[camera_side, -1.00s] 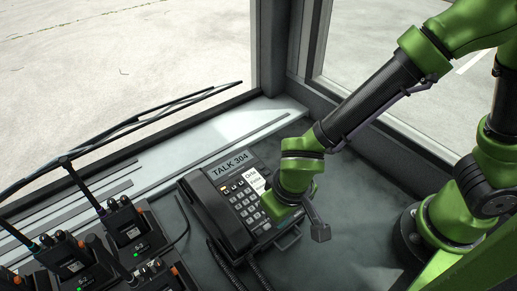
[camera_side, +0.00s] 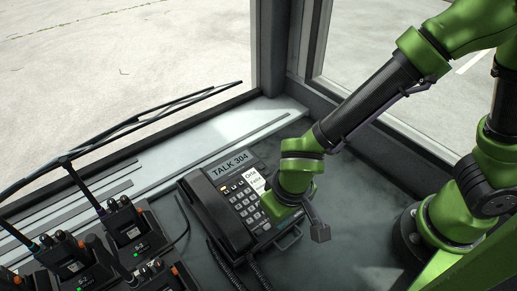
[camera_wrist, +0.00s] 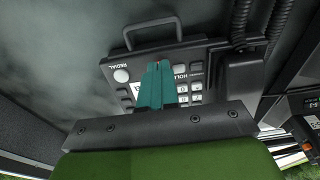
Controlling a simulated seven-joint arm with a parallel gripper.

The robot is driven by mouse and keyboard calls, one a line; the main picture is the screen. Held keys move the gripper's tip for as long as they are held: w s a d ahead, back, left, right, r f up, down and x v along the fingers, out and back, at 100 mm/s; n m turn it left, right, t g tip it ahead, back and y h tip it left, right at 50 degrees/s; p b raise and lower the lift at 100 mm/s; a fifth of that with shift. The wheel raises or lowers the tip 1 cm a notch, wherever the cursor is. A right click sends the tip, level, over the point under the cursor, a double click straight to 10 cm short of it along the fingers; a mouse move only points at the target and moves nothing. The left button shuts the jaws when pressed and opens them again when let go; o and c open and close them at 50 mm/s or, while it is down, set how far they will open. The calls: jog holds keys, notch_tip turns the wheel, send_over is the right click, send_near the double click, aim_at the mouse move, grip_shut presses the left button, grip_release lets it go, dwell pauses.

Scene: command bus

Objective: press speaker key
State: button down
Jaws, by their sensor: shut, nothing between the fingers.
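My green wrist hangs over the phone's lower right part and hides my fingers there. In the wrist view my gripper (camera_wrist: 158,66) is shut, its teal fingers together and empty. The tips are over the phone's lower key area, between the REDIAL and HOLD labels. A round pale key (camera_wrist: 121,75) shows beside the tips near REDIAL. I cannot read a speaker label; contact with a key cannot be told.
Several handheld radios (camera_side: 124,226) in chargers stand left of the phone. The phone's coiled cord (camera_wrist: 277,25) runs beside it. A wire handle (camera_wrist: 152,28) sticks out from the phone's edge. Windows and a wiper (camera_side: 150,115) lie behind. The console right of the phone is clear.

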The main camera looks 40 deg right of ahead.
jog(key=shift+f, duration=0.3)
jog(key=shift+s+r, duration=0.2)
jog(key=shift+r, duration=1.3)
jog(key=shift+s+r, duration=0.2)
jog(key=shift+r, duration=1.3)
jog(key=shift+s+f+n, duration=0.1)
jog(key=shift+s+n, duration=0.05)
jog(key=shift+n, duration=0.15)
jog(key=d+r+m+t+y, duration=0.1)
jog(key=d+r+m+t, duration=0.1)
jog(key=d+r, duration=0.5)
jog(key=d+r+m+t+y, duration=0.1)
jog(key=d+r+m+t, duration=0.1)
jog(key=d+r, duration=0.6)
jog(key=d+t, duration=0.1)
jog(key=d, duration=0.4)
jog(key=shift+w+d+r+m+t, duration=0.2)
jog(key=shift+w+r+m+t, duration=0.1)
jog(key=shift+w, duration=0.1)
